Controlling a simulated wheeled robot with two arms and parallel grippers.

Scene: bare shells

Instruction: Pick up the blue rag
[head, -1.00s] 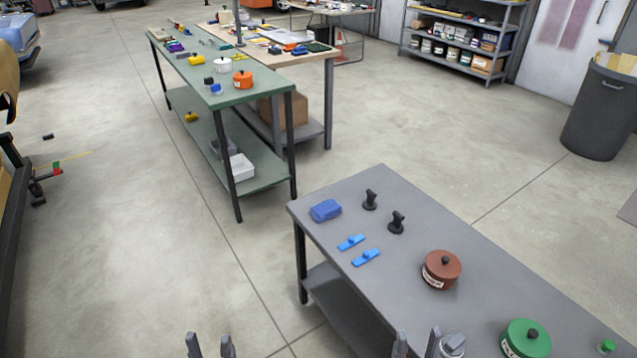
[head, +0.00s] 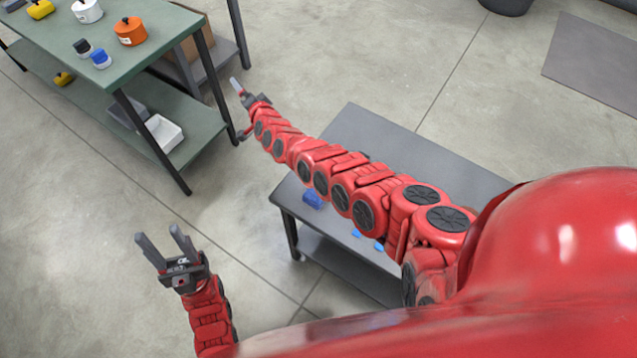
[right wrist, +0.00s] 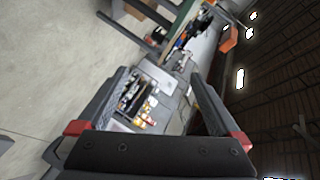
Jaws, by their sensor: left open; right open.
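The blue rag (head: 312,198) is a small folded bundle near the left corner of the grey table (head: 352,124) in the head view. My right arm reaches across above the table and hides much of its top. My right gripper (head: 238,108) is open and empty, up and left of the rag, past the table's edge. In the right wrist view its open fingers (right wrist: 165,95) frame distant shelves, with no rag between them. My left gripper (head: 160,240) is open and empty over the floor, left of the grey table.
Blue tools (head: 357,234) show partly beneath my right arm. A green table (head: 140,62) stands at upper left, with an orange pot (head: 130,31) and other items; a white bin (head: 163,133) is on its lower shelf. The floor between the tables is clear.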

